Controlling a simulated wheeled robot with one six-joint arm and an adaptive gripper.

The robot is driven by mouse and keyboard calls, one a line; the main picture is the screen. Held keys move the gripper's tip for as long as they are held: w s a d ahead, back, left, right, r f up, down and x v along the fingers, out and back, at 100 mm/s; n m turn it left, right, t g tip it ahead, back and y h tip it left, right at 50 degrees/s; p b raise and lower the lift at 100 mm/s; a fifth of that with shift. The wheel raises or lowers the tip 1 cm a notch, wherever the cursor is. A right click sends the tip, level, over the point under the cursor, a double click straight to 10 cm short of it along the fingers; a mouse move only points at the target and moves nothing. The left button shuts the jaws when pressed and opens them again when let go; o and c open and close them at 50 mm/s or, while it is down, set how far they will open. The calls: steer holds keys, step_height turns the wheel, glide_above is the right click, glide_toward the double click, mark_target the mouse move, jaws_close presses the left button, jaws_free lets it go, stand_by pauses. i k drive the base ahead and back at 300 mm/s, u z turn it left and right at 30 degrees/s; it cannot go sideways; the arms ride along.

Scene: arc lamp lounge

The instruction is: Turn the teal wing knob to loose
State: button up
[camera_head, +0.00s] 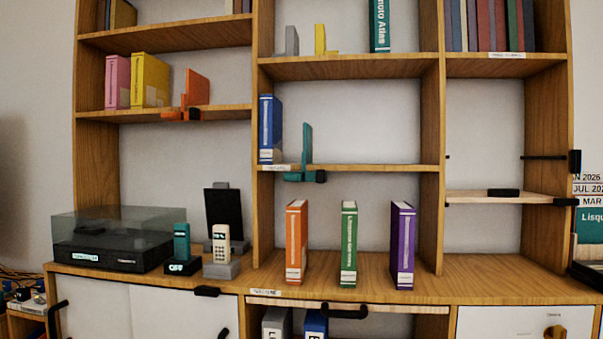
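A teal bookend (307,145) stands upright on the middle shelf, to the right of a blue book (270,128) and apart from it. At the shelf's front edge below it is a teal clamp part with a teal wing knob (292,177) sticking out to the left. A small black piece (320,177) sits at its right end. The knob is small here, and I cannot tell whether it is tight or loose. My gripper is not in this view.
Orange (297,242), green (348,244) and purple (402,246) binders stand on the counter below the bookend. An orange bookend (195,88) with a similar clamp is on the left shelf. A black handle (346,312) juts out below. Space right of the teal bookend is clear.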

mark_target(288, 176)
steer(key=u, duration=2.65)
steer(key=i, duration=1.9)
steer(key=z, duration=2.85)
